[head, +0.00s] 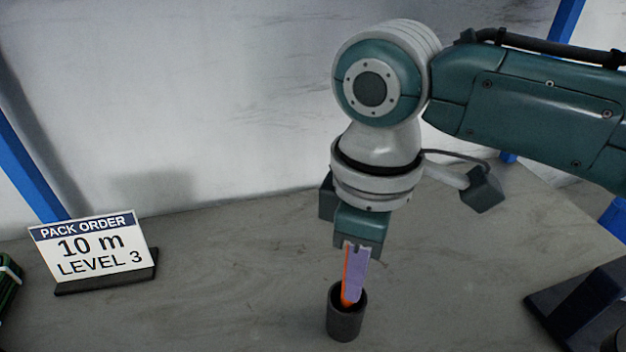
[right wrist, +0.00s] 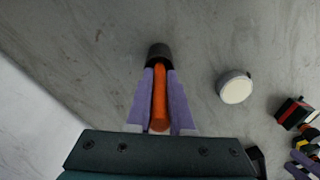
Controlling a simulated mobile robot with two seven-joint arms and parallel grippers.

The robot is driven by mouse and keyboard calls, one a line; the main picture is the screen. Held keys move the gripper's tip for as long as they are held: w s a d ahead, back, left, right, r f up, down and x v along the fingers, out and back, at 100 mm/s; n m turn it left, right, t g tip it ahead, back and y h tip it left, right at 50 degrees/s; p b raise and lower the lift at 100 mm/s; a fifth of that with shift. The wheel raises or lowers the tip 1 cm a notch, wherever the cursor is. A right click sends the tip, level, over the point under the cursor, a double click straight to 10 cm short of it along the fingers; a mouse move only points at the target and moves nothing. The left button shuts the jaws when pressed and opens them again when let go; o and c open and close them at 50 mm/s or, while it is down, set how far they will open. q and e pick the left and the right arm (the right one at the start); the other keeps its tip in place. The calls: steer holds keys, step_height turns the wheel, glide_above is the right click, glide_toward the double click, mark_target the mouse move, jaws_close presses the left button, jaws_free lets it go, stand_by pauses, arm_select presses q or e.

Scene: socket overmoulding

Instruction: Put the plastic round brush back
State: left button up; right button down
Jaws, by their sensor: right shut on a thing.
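The plastic round brush shows as an orange handle (head: 346,293), upright between the purple fingers of my right gripper (head: 354,290). The gripper is shut on it and points down over a dark round cup (head: 345,322) on the table. The brush's lower end and the fingertips are at the cup's mouth; how deep the end reaches is hidden by the rim. In the right wrist view the orange handle (right wrist: 159,95) runs between the fingers (right wrist: 160,85) toward the dark cup (right wrist: 159,53). My left gripper is not in view.
A pack order sign (head: 95,250) reading 10 m, level 3 stands at the left. A dark stand (head: 580,305) is at the right edge. A round white-topped thing (right wrist: 236,89) and a red-and-black item (right wrist: 294,113) lie right of the cup in the wrist view. Grey table around the cup is clear.

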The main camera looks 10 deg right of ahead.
steer(key=shift+f, duration=0.1)
steer(key=c, duration=0.8)
jaws_free()
step_height(320, 180, up, 12)
steer(key=p, duration=0.2)
steer(key=shift+p, duration=0.3)
